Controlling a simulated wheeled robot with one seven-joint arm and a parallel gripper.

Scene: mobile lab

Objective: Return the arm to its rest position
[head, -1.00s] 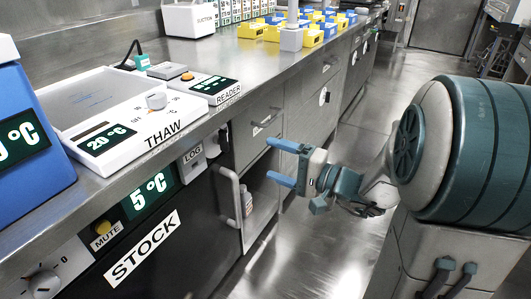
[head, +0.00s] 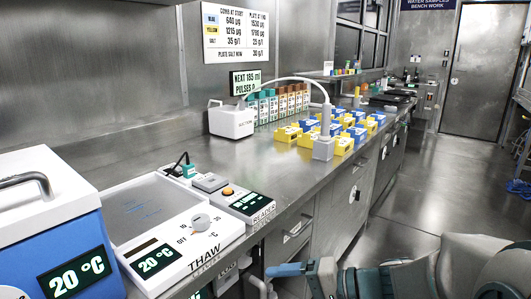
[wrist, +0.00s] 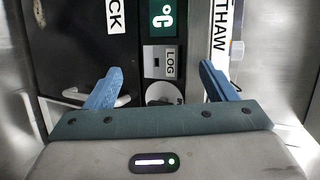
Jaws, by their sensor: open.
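My gripper (wrist: 160,88) is open and empty in the wrist view, its two blue fingers wide apart. It faces the front of the counter, where the STOCK unit's dark door, the LOG box (wrist: 163,60) and the THAW label (wrist: 221,25) show. In the head view my gripper (head: 286,269) is at the bottom edge, partly cut off, with blue fingertips pointing left toward the counter front. My arm (head: 420,275) reaches in from the lower right.
The steel counter (head: 290,185) holds the THAW unit (head: 165,235), the READER (head: 240,200), a blue cooler (head: 60,230), a white suction unit (head: 231,119) and yellow and blue racks (head: 300,137). A pale door handle (wrist: 122,100) is close to the left finger. Open floor (head: 420,200) lies right of the counter.

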